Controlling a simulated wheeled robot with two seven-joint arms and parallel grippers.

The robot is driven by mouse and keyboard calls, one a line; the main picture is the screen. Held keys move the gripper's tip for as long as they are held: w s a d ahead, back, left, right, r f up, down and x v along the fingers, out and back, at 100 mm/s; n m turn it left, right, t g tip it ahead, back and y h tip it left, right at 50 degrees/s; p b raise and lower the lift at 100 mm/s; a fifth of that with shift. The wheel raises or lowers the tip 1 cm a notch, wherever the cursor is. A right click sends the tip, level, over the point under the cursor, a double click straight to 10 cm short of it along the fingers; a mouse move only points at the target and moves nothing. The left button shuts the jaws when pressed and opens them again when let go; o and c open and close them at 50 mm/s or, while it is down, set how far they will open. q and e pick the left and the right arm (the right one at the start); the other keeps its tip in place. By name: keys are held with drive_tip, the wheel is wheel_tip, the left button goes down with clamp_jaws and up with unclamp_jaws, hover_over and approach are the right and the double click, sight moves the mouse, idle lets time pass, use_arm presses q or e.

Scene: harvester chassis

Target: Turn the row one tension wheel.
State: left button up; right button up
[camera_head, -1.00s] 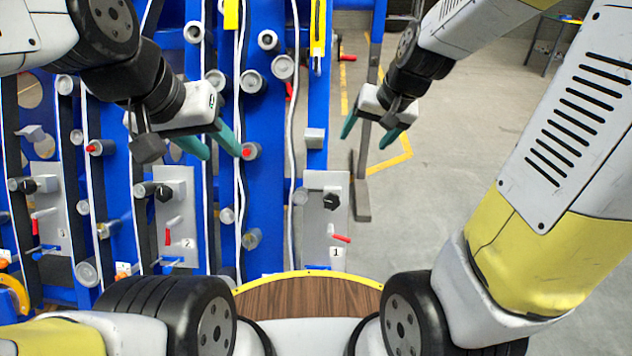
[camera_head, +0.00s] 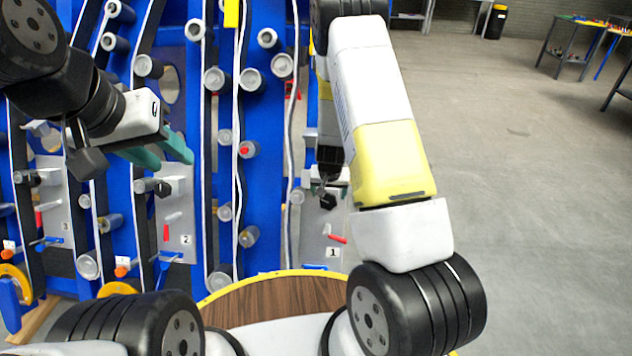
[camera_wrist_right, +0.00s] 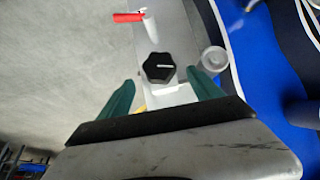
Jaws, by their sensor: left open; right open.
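The row one tension wheel is a small black lobed knob (camera_head: 328,201) on the grey panel (camera_head: 311,240) marked 1. In the right wrist view the knob (camera_wrist_right: 159,67) has a white line on its face and lies just beyond the fingertips, between their lines. My right gripper (camera_wrist_right: 161,88) is open, its green fingers apart on either side of the knob; I cannot tell whether they touch it. In the head view my right arm mostly hides this gripper. My left gripper (camera_head: 172,153) is open and empty, in front of the blue frame at left.
A red-handled lever (camera_head: 337,239) sits below the knob; it also shows in the wrist view (camera_wrist_right: 128,17). A grey roller (camera_wrist_right: 214,59) stands close beside the right gripper. Panel 2 (camera_head: 175,225) is to the left. The floor at right is open.

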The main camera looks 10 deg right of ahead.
sight(329, 199)
drive_tip(key=x, duration=0.6)
drive_tip(key=shift+f, duration=0.15)
drive_tip(key=shift+c, duration=0.4)
drive_tip(key=c, duration=1.3)
